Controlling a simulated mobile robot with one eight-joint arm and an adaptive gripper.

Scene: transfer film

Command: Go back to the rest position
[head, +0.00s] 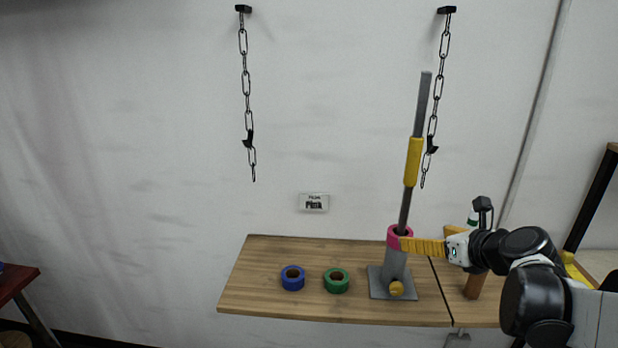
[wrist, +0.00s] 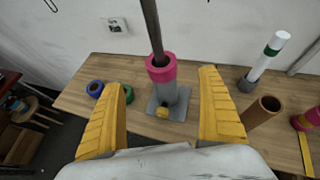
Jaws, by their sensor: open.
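My gripper (wrist: 163,110) has two yellow fingers spread wide apart, with nothing between them in its grasp. In the head view my gripper (head: 405,245) reaches in from the right, level with a pink ring (head: 393,232). The pink ring sits on top of a grey cylinder (head: 396,264) on a square grey base. A tall grey rod with a yellow sleeve (head: 413,162) rises out of the ring. In the wrist view the pink ring (wrist: 160,68) and the grey cylinder lie beyond and between the fingertips. I cannot tell whether a finger touches the ring.
A blue ring (head: 293,278) and a green ring (head: 336,281) lie on the wooden table (head: 250,300). A small yellow knob (head: 396,289) is at the base. A brown tube (wrist: 262,111) and a white-green bottle-like cylinder (wrist: 265,58) stand right. Two chains (head: 245,85) hang on the wall.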

